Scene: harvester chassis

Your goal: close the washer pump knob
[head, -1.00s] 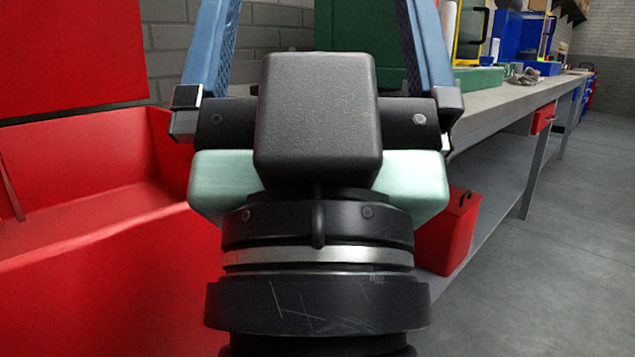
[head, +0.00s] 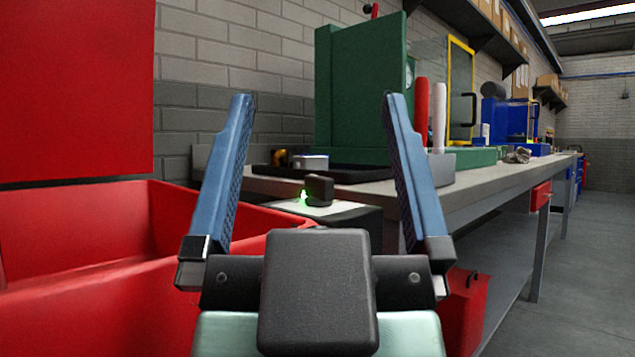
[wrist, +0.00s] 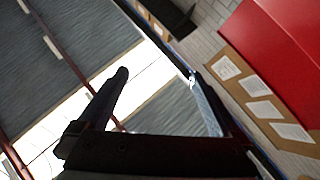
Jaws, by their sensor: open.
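A small black knob (head: 319,190) stands on the pale top of a dark box (head: 345,215), between my fingers in the head view. A green glow shows at the knob's left side. I take this as the washer pump knob; its exact setting is too small to tell. The red washer basin (head: 75,240) and its raised red lid (head: 75,85) are on the left. My gripper (head: 316,97) is open and empty, its two blue fingers spread wide and pointing up in the picture. In the wrist view my gripper (wrist: 156,75) points toward the ceiling, and no knob shows there.
A long grey workbench (head: 480,200) runs back on the right, carrying a green cabinet (head: 355,95) and a black tray (head: 335,172). A red bin (head: 465,305) stands beneath it. The floor at the far right is clear.

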